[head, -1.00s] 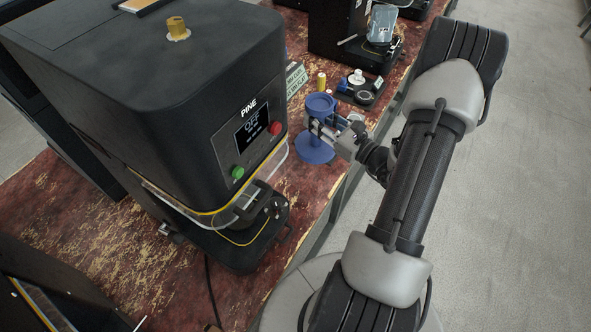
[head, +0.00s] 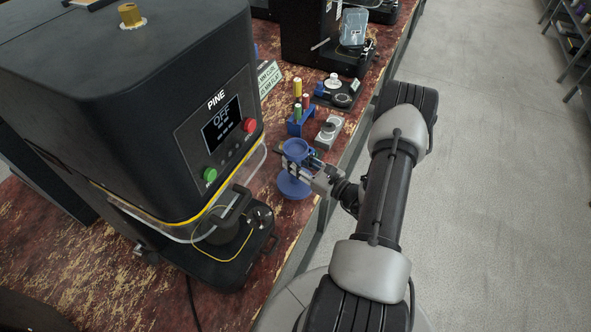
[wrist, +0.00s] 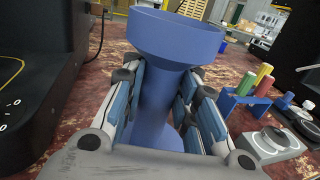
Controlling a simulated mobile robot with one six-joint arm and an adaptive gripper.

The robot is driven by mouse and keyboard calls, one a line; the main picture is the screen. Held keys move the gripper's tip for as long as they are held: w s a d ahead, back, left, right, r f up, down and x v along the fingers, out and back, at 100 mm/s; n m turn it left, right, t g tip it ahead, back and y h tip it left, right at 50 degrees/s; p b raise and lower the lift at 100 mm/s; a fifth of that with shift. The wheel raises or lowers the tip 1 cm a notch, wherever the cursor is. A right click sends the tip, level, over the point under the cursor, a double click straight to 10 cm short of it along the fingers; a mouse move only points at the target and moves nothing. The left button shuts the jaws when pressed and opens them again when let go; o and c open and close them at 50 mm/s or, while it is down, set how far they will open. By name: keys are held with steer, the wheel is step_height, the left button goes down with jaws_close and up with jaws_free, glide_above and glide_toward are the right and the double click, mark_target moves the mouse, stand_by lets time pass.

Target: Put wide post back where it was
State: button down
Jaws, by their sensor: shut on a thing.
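The wide post is a blue spool shape with a wide cup-like top and a round flat base (head: 294,187). In the head view it stands upright beside the front right corner of the PINE machine (head: 200,150). My gripper (head: 302,166) is shut on its narrow stem, between top and base. In the wrist view the post's wide top (wrist: 175,38) rises above the fingers of my gripper (wrist: 160,92), which press the stem from both sides. The underside of the base is hidden, so I cannot tell whether it touches the table.
Behind the post are a blue rack (head: 300,124) with red, green and yellow cylinders and a grey device (head: 328,133) with round parts.

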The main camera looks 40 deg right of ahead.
steer(key=shift+f+b, duration=0.45)
steer(key=shift+f, duration=1.25)
steer(key=shift+f, duration=0.15)
steer(key=c, duration=1.3)
jaws_free()
steer(key=shift+s+d+r, duration=0.1)
steer(key=shift+s+r, duration=0.1)
steer(key=shift+r, duration=0.05)
steer(key=s, duration=0.3)
steer(key=s+d+p, duration=0.1)
steer(key=s, duration=0.3)
steer(key=s+p, duration=0.1)
steer(key=s, duration=0.3)
steer(key=shift+s+d, duration=0.25)
steer(key=shift+d, duration=0.1)
